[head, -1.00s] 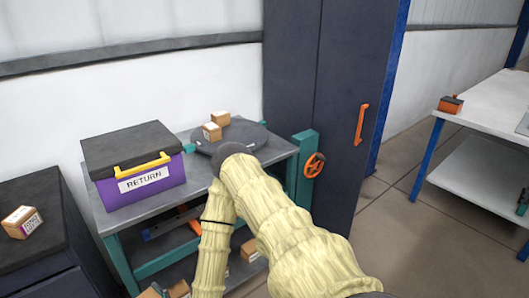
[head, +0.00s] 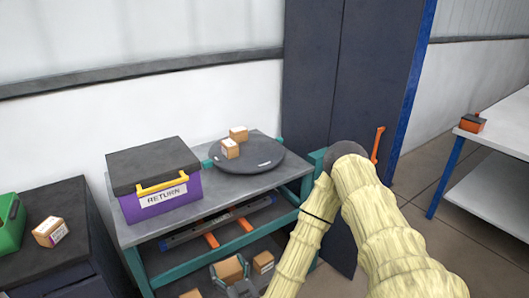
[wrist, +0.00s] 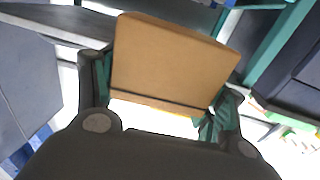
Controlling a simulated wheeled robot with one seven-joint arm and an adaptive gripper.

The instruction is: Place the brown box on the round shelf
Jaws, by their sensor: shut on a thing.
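My gripper (head: 230,278) is low in front of the workbench, shut on a brown box (head: 229,267). In the wrist view the brown box (wrist: 172,62) sits between the two green-grey fingers, with a broad plain face showing. The round shelf (head: 262,163) is a dark grey disc on the bench top, above and beyond my gripper in the head view.
A purple RETURN bin (head: 160,203) with a dark lid stands left of the round shelf. Loose boxes (head: 263,262) lie on the bench's lower shelf. A dark cabinet (head: 55,252) is at left, a tall dark locker (head: 335,90) behind, a white table (head: 500,140) at right.

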